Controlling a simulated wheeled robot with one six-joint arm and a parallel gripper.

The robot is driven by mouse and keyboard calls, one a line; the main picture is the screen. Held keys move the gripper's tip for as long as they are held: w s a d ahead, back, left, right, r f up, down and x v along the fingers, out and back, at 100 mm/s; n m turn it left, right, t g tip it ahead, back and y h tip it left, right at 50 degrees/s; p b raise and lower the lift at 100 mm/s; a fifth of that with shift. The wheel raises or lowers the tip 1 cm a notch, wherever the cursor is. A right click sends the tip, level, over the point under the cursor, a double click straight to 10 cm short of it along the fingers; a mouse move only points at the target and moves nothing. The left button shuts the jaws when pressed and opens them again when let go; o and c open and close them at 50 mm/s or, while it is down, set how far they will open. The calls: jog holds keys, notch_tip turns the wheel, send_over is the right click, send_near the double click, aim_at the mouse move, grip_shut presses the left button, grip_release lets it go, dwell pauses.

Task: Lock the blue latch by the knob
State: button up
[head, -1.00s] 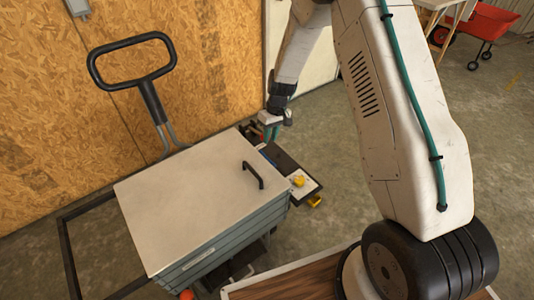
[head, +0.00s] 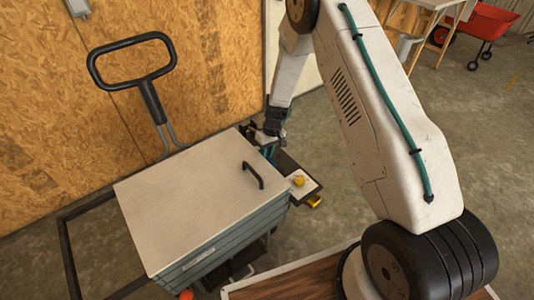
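My gripper (head: 270,150) points down at the far right corner of the grey cabinet, over a dark board (head: 287,164) beside the cabinet. Its fingers are small and partly merge with what is behind them, so I cannot tell whether they are open or shut, or touching anything. A bit of blue-teal shows at the fingertips. I cannot tell whether it is the blue latch or part of the gripper. The latch and its knob are not clearly visible from here.
The cabinet (head: 170,200) has a pale flat lid with a black handle (head: 253,175). A yellow knob-like object (head: 299,181) sits on a white plate, with another yellow item (head: 315,201) beside it. A black push handle (head: 130,60) rises behind, near the wooden wall (head: 215,70).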

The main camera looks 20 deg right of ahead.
grip_shut()
jog(key=m, duration=0.1)
jog(key=d+m, duration=0.1)
jog(key=m, duration=0.2)
jog(key=shift+d+t, duration=0.35)
jog(key=shift+t, duration=0.05)
jog(key=m, duration=0.1)
jog(key=d+m, duration=0.1)
jog(key=m, duration=0.2)
jog(key=shift+s+d+m+t, duration=0.35)
jog(key=shift+m+t, duration=0.05)
jog(key=m, duration=0.1)
jog(key=s+d+m, duration=0.1)
jog(key=m, duration=0.3)
jog(key=shift+s+d+t+h, duration=0.2)
jog(key=shift+s+t+h, duration=0.1)
jog(key=shift+t, duration=0.1)
jog(key=shift+s+d+m+h, duration=0.2)
jog(key=shift+s+m, duration=0.15)
jog(key=shift+m, duration=0.65)
jog(key=shift+s+d+m+h, duration=0.1)
jog(key=shift+s+m+h, duration=0.15)
jog(key=shift+m, duration=0.75)
jog(key=shift+s, duration=0.1)
jog(key=shift+o, duration=0.9)
grip_release()
